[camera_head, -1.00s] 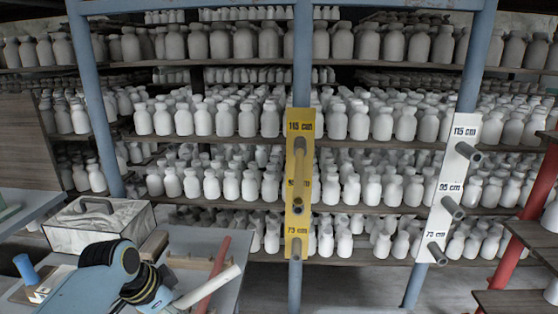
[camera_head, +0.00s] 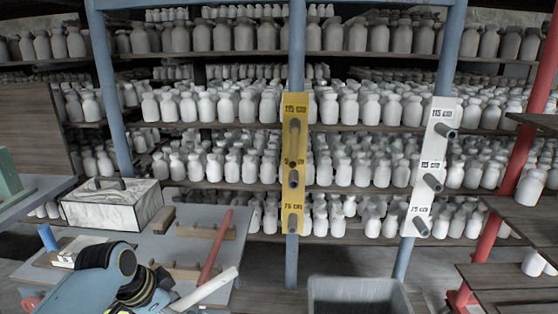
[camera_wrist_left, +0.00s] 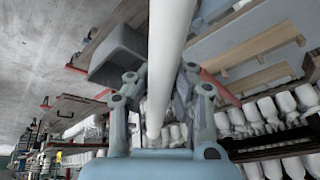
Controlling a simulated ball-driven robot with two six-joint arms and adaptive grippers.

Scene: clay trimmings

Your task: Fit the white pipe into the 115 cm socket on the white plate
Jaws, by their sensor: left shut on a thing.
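The white pipe (camera_head: 208,287) shows at the lower left in the head view, tilted up to the right, its far end over the work table. In the left wrist view the pipe (camera_wrist_left: 172,45) runs between the fingers of my left gripper (camera_wrist_left: 160,88), which is shut on it. In the head view my left arm hides the gripper and the pipe's near end. The white plate (camera_head: 432,150) stands at the right on a blue post, slightly tilted in the picture. It has three grey sockets; the 115 cm socket (camera_head: 447,131) is the top one, well apart from the pipe. My right gripper is not in view.
A yellow plate (camera_head: 293,218) with grey sockets hangs on the middle post. A red pipe (camera_head: 215,247) leans on wooden rests on the table, close to the white pipe. A grey bin (camera_head: 358,283) stands at bottom centre. Shelves of white bottles fill the back; wooden shelving stands right.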

